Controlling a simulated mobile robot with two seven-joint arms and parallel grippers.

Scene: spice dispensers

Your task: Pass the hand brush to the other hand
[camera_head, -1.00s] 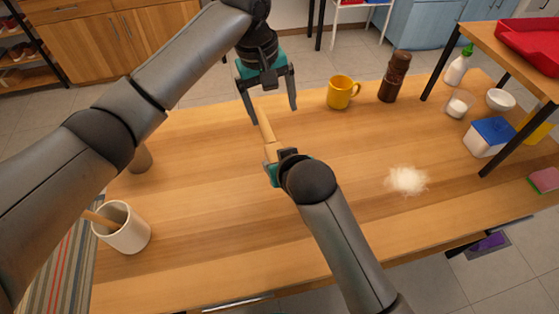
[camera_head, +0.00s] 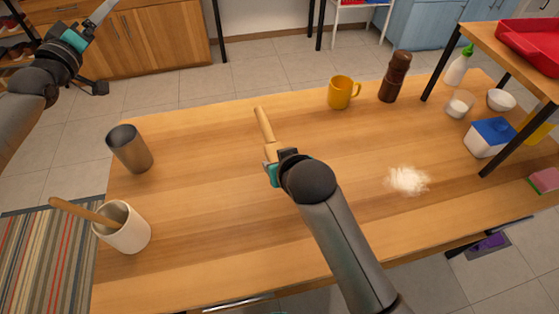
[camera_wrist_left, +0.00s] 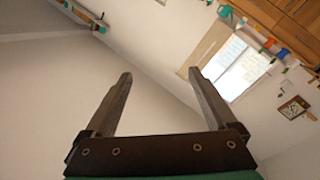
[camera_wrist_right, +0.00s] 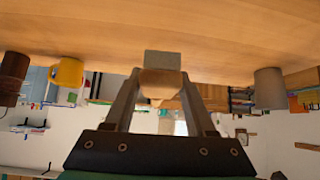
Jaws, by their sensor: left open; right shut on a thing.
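The hand brush (camera_head: 264,128) is in my right gripper (camera_head: 276,160), over the middle of the table. Its wooden handle points away toward the table's far edge. In the right wrist view the brush (camera_wrist_right: 162,80) sits between the fingers of my right gripper (camera_wrist_right: 163,92), which is shut on it. My left gripper (camera_head: 96,52) is raised at the top left of the head view, beyond the table's far left corner and well apart from the brush. In the left wrist view its fingers (camera_wrist_left: 158,85) are spread and empty, with wall and ceiling behind them.
A metal cup (camera_head: 129,149) and a white crock (camera_head: 122,229) with a wooden handle in it stand at the left. A yellow mug (camera_head: 341,93) and a brown mill (camera_head: 395,77) stand at the back. White powder (camera_head: 407,180) lies right of centre. A shelf with a red tray (camera_head: 520,42) is at right.

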